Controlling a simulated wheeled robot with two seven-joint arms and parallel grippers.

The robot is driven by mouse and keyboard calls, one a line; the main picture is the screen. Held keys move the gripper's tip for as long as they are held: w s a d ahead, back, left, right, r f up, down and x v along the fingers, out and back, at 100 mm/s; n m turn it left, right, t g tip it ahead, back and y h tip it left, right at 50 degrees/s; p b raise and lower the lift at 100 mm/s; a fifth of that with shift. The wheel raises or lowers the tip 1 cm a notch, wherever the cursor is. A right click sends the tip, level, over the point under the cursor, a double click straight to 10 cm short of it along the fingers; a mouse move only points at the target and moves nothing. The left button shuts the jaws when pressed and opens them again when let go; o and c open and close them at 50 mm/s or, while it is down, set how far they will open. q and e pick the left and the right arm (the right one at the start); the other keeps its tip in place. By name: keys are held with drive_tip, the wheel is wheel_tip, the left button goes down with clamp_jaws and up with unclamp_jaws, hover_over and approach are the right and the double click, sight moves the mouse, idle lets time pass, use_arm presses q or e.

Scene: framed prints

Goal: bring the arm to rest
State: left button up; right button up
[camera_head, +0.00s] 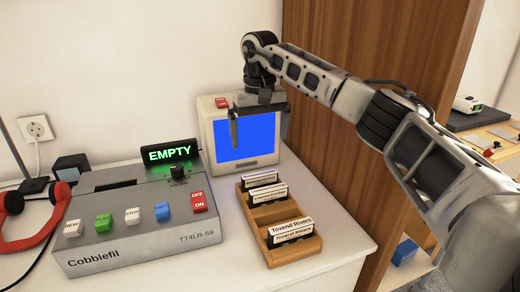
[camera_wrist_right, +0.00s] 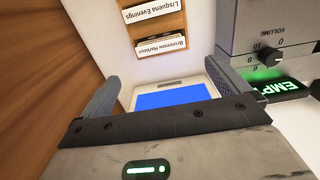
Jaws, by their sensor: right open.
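My right arm (camera_head: 345,95) reaches in from the right edge and bends down at the top. My right gripper (camera_head: 258,133) points down in front of the small monitor (camera_head: 205,120) with the blue screen. Its two fingers are apart with nothing between them, and it hides part of the screen. In the right wrist view my right gripper (camera_wrist_right: 167,66) also shows spread, empty fingers, with the blue screen (camera_wrist_right: 172,95) beyond them. My left gripper is in neither view.
A grey Cobblefil player (camera_head: 140,235) with coloured buttons stands at left, its display (camera_head: 170,153) reading EMPTY. A wooden rack (camera_head: 293,252) holds labelled cassettes (camera_head: 291,229). Red headphones (camera_head: 38,235) lie far left. A wooden panel (camera_head: 325,150) stands behind my arm.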

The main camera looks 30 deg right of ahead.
drive_tip(key=shift+r, duration=0.6)
